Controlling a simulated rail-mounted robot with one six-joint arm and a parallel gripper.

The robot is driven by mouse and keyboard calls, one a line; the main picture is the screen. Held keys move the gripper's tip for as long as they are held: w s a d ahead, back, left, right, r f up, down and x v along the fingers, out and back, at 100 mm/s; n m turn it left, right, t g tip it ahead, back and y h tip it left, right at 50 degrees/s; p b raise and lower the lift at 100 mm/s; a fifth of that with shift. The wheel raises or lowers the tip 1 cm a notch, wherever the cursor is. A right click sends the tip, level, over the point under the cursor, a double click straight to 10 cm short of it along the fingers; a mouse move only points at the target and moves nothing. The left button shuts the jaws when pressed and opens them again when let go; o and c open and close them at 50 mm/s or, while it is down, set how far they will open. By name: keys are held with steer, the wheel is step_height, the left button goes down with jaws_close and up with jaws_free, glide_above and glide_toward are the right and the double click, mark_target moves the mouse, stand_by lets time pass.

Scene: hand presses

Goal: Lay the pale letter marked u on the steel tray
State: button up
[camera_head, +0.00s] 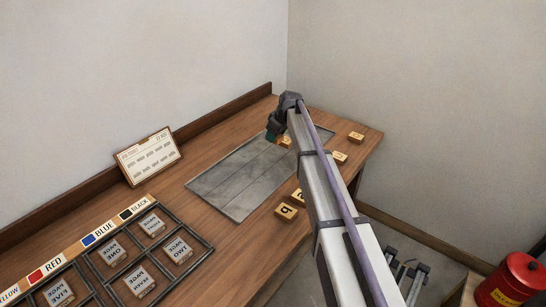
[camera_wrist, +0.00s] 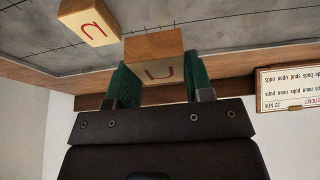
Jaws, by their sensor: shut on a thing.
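My gripper (camera_wrist: 157,85) is shut on a wooden letter block (camera_wrist: 155,50), held between its green-padded fingers. The block's face carries a red u-like mark, seen at an odd angle. The steel tray (camera_head: 225,190) lies flat on the bench; in the wrist view its grey surface (camera_wrist: 215,22) is behind the held block. A second, paler block (camera_wrist: 90,22) with a red curved letter sits on the tray beside the held one. In the head view my gripper (camera_head: 273,134) is at the tray's far end; its fingertips are partly hidden. I cannot tell whether the held block touches the tray.
Loose letter blocks lie right of the tray, such as one (camera_head: 286,211) near its front edge and others (camera_head: 355,137) by the bench's right edge. A ticket card (camera_head: 149,156) leans at the back. A divided rack (camera_head: 128,262) of word blocks stands at left.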

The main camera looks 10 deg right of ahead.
mark_target(272, 152)
step_height(272, 152, down, 7)
steer(key=b, duration=0.4)
steer(key=shift+r+b, duration=0.2)
steer(key=shift+b, duration=0.1)
steer(key=shift+r, duration=0.2)
steer(key=shift+f, duration=0.2)
steer(key=o, duration=0.9)
steer(key=shift+r, duration=0.15)
